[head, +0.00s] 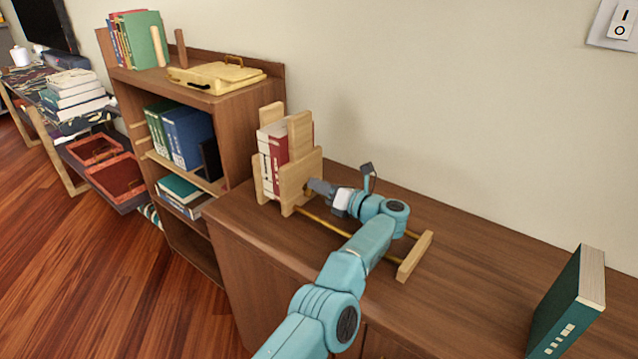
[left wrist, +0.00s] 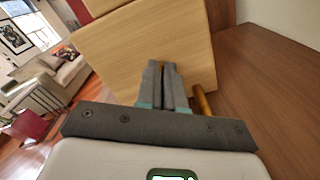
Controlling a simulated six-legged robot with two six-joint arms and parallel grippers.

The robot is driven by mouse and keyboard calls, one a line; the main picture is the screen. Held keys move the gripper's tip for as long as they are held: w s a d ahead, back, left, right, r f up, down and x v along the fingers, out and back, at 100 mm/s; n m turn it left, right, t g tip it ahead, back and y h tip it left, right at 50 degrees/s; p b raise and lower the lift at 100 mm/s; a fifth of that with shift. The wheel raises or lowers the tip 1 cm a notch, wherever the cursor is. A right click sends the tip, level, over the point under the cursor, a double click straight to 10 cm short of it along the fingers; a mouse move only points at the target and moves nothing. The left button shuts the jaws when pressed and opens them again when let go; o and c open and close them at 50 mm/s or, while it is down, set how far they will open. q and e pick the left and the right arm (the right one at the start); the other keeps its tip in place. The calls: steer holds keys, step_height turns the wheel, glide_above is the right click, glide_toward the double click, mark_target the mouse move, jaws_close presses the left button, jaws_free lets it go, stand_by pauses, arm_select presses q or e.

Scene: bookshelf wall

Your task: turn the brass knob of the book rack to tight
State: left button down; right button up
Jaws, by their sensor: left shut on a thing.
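The light wooden book rack (head: 296,180) stands on the brown cabinet top, with white and red books (head: 272,155) upright between its wooden plates. Brass rods (head: 330,220) run from it to a wooden end bar (head: 414,257) on the right; one rod also shows in the left wrist view (left wrist: 203,100). My left gripper (head: 316,187) reaches the right face of the rack's near plate. In the left wrist view its fingers (left wrist: 163,68) are nearly together, pointing at the wooden plate (left wrist: 130,50). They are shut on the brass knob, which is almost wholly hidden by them. My right gripper is out of view.
A dark green book (head: 568,305) stands upright at the right of the cabinet top (head: 480,260). A bookshelf (head: 230,100) with books and a yellow case (head: 215,77) stands on the left. The wall is close behind.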

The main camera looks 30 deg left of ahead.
arm_select(q)
steer(key=shift+m, duration=0.3)
steer(key=c, duration=1.3)
jaws_free()
steer(key=shift+o, duration=0.2)
steer(key=d, duration=0.5)
steer(key=d+b, duration=0.1)
steer(key=d, duration=0.1)
steer(key=shift+s+d+f, duration=0.15)
steer(key=shift+s+d, duration=0.15)
steer(key=d, duration=0.3)
steer(key=shift+s+r+p, duration=0.2)
steer(key=shift+r+p, duration=0.15)
steer(key=shift+p, duration=0.05)
steer(key=shift+s+d+f+p, duration=0.1)
steer(key=shift+d+p, duration=0.2)
steer(key=shift+d, duration=0.25)
steer(key=shift+d+f, duration=0.15)
steer(key=shift+d, duration=0.05)
